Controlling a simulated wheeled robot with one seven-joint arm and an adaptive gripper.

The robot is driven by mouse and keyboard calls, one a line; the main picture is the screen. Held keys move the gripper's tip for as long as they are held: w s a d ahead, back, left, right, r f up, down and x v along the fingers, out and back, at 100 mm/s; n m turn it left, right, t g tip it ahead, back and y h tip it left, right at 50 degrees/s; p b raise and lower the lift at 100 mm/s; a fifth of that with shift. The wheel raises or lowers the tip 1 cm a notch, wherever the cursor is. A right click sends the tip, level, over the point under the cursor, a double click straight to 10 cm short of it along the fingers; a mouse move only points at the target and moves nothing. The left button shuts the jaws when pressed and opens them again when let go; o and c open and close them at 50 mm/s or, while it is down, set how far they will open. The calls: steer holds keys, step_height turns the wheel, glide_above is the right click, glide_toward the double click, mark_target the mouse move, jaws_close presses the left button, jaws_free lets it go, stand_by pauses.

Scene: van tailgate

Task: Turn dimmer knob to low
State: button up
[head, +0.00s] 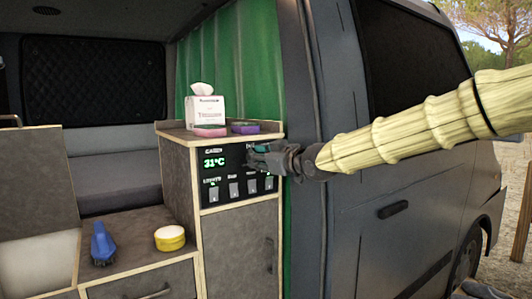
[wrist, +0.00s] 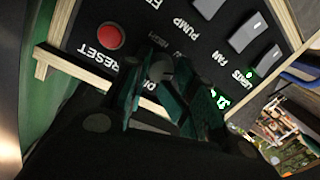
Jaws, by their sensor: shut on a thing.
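The black control panel (head: 228,172) is on the front of the van's cabinet, at the centre of the head view. In the wrist view the panel (wrist: 85,62) fills the upper part, tilted. The dimmer knob (wrist: 160,71) is a small grey round thing between my fingertips, partly hidden by them. My gripper (head: 256,155) reaches in from the right to the panel's upper right and covers the knob in the head view. In the wrist view my gripper (wrist: 163,93) has its dark green fingers on both sides of the knob, shut on it. The knob's pointer cannot be made out.
A red reset button (wrist: 110,37) sits close beside my fingers. Several rocker switches (head: 234,190) line the panel's lower part. A tissue box (head: 205,110), a pink sponge (head: 210,131) and a purple sponge (head: 245,128) stand on the cabinet top. A blue brush (head: 102,245) and yellow tin (head: 170,238) are lower left.

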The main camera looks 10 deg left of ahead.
steer(key=shift+r+n, duration=0.45)
steer(key=shift+n, duration=0.15)
steer(key=o, duration=1.1)
steer(key=shift+w+f, duration=0.1)
steer(key=shift+f, duration=0.1)
steer(key=shift+c, duration=0.2)
steer(key=shift+f, duration=0.15)
